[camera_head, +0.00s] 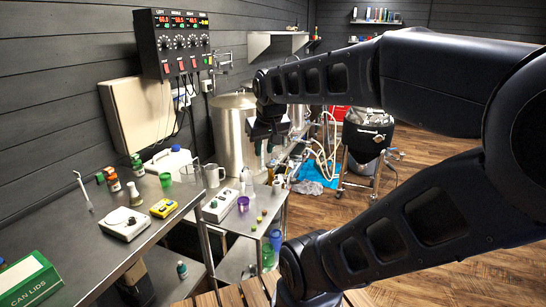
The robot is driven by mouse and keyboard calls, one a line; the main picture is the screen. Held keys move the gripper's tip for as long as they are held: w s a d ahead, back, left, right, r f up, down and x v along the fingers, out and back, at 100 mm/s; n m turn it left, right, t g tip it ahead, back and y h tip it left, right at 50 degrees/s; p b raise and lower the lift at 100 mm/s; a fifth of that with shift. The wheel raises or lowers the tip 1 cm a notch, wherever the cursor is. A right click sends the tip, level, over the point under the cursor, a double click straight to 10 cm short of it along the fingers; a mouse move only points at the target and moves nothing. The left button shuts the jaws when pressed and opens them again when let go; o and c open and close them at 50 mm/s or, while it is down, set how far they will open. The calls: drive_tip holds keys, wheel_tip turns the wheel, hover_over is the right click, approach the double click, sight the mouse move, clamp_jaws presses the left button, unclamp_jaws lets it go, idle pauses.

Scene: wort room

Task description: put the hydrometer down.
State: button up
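My gripper (268,143) is at the end of my dark arm, in the upper middle of the head view. It points down in front of the large steel kettle (233,128), above the far end of the small metal table. It is small and dark here, and I cannot tell whether its fingers are apart or closed on something. I cannot make out the hydrometer for certain; if it is at the gripper, it is too small to see. A slender pale rod (84,192) with a bent top is on the left bench, and I cannot tell what it is.
The metal bench (75,235) holds small bottles, a white scale (123,223), a yellow meter (163,208) and a green box (28,279). The lower table (240,222) holds a white device (219,205), a purple cup (243,203) and small items. Wooden floor (440,220) is open at right.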

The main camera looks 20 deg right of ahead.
drive_tip(key=shift+m, duration=0.3)
drive_tip(key=s, duration=0.1)
drive_tip(key=s+d+f, duration=0.1)
drive_tip(key=s, duration=0.1)
drive_tip(key=shift+s+d+f, duration=0.15)
drive_tip(key=shift+s+f, duration=0.05)
drive_tip(key=shift+f, duration=0.2)
